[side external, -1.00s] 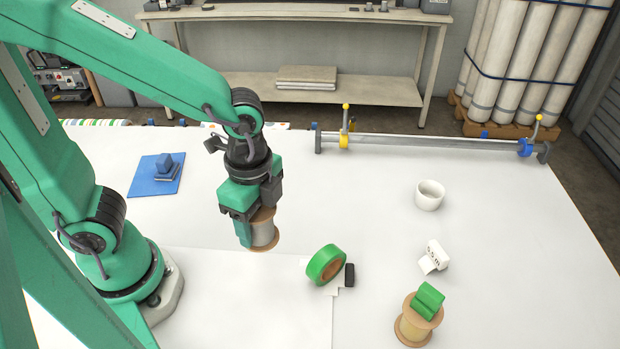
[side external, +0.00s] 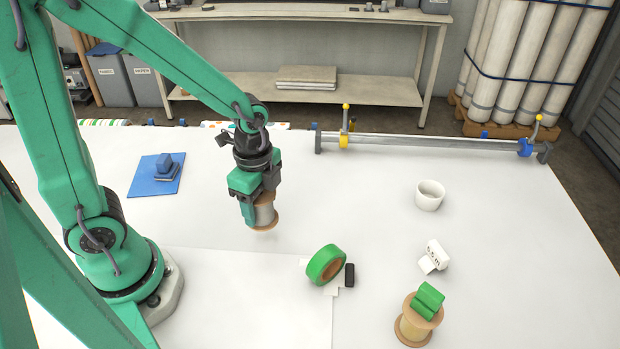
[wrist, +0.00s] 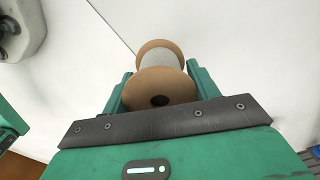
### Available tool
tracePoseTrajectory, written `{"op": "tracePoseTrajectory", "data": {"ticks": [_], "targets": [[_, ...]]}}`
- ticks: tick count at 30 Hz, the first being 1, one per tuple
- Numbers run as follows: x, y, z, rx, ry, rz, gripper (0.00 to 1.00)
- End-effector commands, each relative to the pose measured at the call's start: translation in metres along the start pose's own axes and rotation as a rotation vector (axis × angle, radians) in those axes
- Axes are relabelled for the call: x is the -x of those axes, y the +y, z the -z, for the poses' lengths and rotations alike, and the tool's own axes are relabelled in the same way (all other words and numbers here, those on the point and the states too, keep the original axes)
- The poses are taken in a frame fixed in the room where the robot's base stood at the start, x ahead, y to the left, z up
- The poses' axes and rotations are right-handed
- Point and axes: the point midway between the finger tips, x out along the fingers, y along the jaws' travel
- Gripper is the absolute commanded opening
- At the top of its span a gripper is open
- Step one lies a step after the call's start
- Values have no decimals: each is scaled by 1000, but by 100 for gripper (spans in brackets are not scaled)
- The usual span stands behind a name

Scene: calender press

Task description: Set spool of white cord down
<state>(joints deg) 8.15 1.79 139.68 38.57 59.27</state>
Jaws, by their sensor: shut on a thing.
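The spool of white cord (side external: 264,214) has tan end discs and pale cord between them. My gripper (side external: 256,210) is shut on it and points downward in the side view. The spool hangs upright, and its lower disc is close to the white table (side external: 380,230); I cannot tell for certain whether it touches. In the wrist view the spool (wrist: 160,84) sits between the two green fingers of my gripper (wrist: 158,92), with its near disc and centre hole showing. Part of the spool is hidden by a finger in the side view.
A green tape roll (side external: 326,264) and a black block (side external: 349,275) stand front right of my gripper. A blue mat (side external: 143,183) lies left. A rail (side external: 430,142) runs behind.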

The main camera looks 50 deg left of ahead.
Motion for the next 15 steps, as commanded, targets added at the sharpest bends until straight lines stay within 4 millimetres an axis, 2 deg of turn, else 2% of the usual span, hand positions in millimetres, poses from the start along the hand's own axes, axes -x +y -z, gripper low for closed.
{"op": "tracePoseTrajectory", "data": {"ticks": [6, 15], "targets": [[-13, -19, -12, 2, 0, -1, 35], [-16, -22, -14, -1, 1, 1, 35]]}}
